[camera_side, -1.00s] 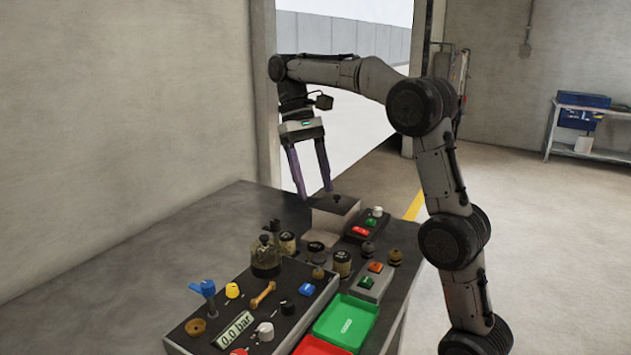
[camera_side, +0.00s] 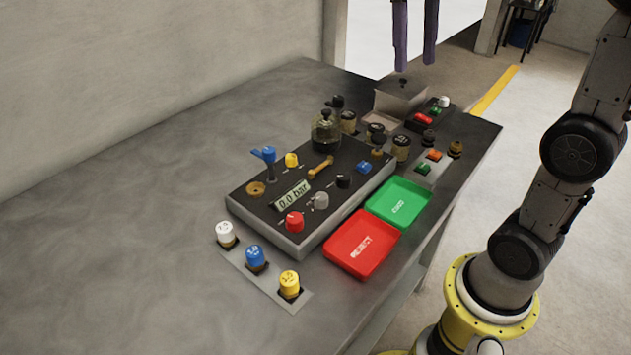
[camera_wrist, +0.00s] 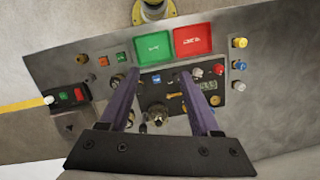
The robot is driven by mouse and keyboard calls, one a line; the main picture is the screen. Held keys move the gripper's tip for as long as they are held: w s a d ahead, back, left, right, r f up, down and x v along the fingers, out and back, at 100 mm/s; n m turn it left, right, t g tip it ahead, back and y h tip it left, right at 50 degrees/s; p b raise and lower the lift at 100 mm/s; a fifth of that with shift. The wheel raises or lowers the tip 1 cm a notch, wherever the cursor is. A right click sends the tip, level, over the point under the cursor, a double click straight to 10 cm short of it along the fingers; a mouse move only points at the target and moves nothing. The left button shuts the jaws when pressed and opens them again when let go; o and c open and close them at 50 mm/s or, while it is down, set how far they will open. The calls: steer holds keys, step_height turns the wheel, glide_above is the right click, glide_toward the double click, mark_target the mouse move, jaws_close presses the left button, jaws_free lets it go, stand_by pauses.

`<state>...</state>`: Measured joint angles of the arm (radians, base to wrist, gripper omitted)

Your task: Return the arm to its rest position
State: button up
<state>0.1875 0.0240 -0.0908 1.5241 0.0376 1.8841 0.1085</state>
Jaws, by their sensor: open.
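My gripper (camera_side: 415,48) shows at the top of the side view as two purple fingers, cut off by the frame edge. It is above the far end of the bench, over the grey lidded box (camera_side: 402,98), and apart from it. In the wrist view my gripper (camera_wrist: 152,78) is open, with nothing between the fingers. Beyond them lie the dark control panel (camera_wrist: 168,80) and its knobs. My arm runs down the right of the side view to a yellow base.
White, blue and yellow knobs (camera_side: 289,284) stand at the front. The bench's left side (camera_side: 150,180) is bare.

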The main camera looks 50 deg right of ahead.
steer(key=s+a+f+n+t, duration=0.2)
steer(key=s+a+f+t, duration=0.15)
steer(key=s, duration=0.45)
step_height(320, 180, down, 11)
steer(key=s+n+t, duration=0.1)
steer(key=t, duration=0.3)
steer(key=shift+s+a+h, duration=0.25)
steer(key=shift+a+h, duration=0.05)
steer(key=shift+h, duration=0.1)
